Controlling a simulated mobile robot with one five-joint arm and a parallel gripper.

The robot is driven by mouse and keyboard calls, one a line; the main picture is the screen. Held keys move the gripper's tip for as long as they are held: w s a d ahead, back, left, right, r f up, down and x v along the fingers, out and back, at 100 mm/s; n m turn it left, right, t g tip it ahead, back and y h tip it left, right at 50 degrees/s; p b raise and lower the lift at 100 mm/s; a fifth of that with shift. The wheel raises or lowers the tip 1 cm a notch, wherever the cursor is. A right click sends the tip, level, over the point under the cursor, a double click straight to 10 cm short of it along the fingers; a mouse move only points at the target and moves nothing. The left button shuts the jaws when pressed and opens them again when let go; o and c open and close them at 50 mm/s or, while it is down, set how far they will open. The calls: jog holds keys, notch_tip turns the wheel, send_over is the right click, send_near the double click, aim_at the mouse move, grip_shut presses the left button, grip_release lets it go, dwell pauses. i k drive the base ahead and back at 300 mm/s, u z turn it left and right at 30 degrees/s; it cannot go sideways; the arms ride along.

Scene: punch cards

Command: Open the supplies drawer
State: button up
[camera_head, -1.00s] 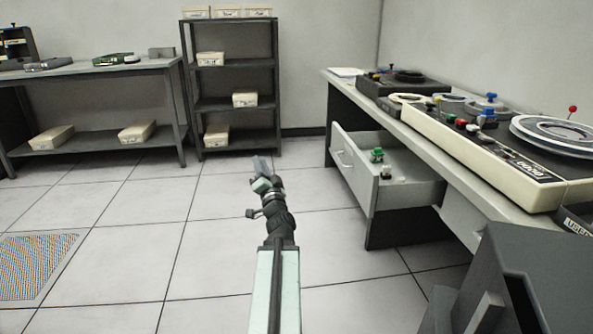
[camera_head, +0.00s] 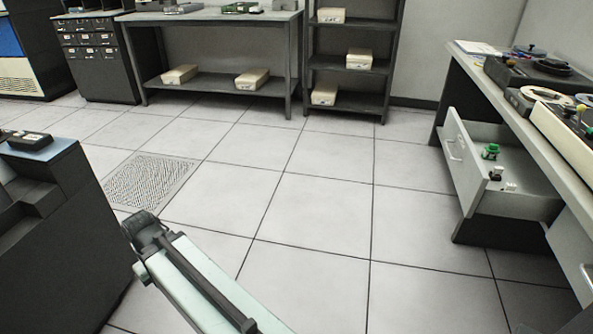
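A pale grey drawer (camera_head: 466,172) is pulled well out of the desk on the right. Its handle (camera_head: 454,150) is on the left-facing front. A green-topped item (camera_head: 491,152) and a small white and dark item (camera_head: 496,174) are inside. A second pale front (camera_head: 577,255) with a handle is partly cut off at the right edge; it looks closed. No label tells which one is the supplies drawer. My arm reaches up and left from the bottom, far from the drawers. Its dark joint shows, but I cannot make out my gripper's fingers.
The desk (camera_head: 487,90) carries tape equipment. A workbench (camera_head: 205,17) and a shelf rack (camera_head: 347,100) with pale boxes stand at the back. A dark cabinet (camera_head: 95,55) is at back left, a dark console (camera_head: 60,220) at near left. The tiled floor between is clear.

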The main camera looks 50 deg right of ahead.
aim_at(463, 142)
jog(key=z, duration=0.9)
